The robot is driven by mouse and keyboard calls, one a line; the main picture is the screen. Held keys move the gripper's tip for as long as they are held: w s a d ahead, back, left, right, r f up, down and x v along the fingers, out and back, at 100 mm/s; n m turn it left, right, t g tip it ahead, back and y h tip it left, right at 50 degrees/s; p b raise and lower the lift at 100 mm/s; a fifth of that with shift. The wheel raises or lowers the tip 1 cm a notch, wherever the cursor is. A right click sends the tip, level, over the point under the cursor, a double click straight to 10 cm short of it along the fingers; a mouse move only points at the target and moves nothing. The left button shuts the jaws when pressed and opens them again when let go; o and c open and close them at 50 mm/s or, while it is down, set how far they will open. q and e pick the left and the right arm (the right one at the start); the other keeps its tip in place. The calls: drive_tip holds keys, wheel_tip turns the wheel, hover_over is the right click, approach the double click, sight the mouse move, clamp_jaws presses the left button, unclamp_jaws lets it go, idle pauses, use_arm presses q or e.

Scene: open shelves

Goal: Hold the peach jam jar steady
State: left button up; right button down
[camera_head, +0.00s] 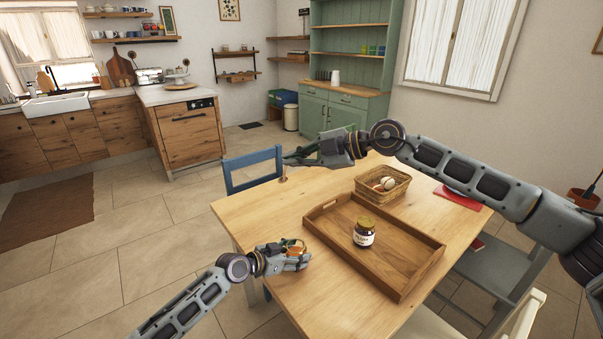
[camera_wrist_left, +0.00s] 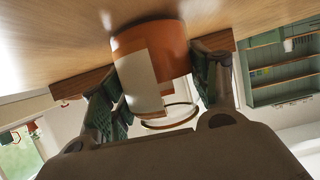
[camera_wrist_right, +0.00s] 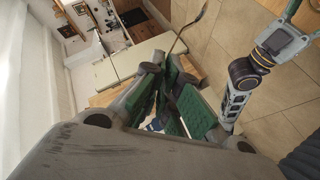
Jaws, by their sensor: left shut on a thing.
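The peach jam jar, orange with a pale label, is between the fingers of my left gripper (camera_head: 287,258). In the left wrist view the jar (camera_wrist_left: 150,55) shows upside down, with a thin gold ring at its mouth end; I see no lid on it. The left gripper's green-padded fingers (camera_wrist_left: 165,95) close on it from both sides. It is at the table's near left edge, beside the tray; I cannot tell whether its base touches the table. My right gripper (camera_head: 305,157) is above the table's far left corner.
A blue chair (camera_head: 252,160) stands at the far left side.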

drive_tip(key=shift+s+a+r+g, duration=0.5)
drive_tip(key=shift+a+r+g, duration=1.1)
drive_tip(key=shift+a+r, duration=0.55)
drive_tip(key=w+d+f+m+t+h, duration=0.1)
drive_tip(key=d+f+m+t+h, duration=0.2)
drive_tip(key=f+m, duration=0.5)
drive_tip(key=shift+w+d+f+h, duration=0.2)
drive_tip(key=shift+d+f+h, duration=0.3)
drive_tip(key=shift+d+f, duration=1.1)
drive_tip(key=shift+a+f, duration=0.45)
drive_tip(key=shift+f, duration=0.05)
drive_tip(key=shift+f, duration=0.2)
wheel_tip(320, 180, down, 13)
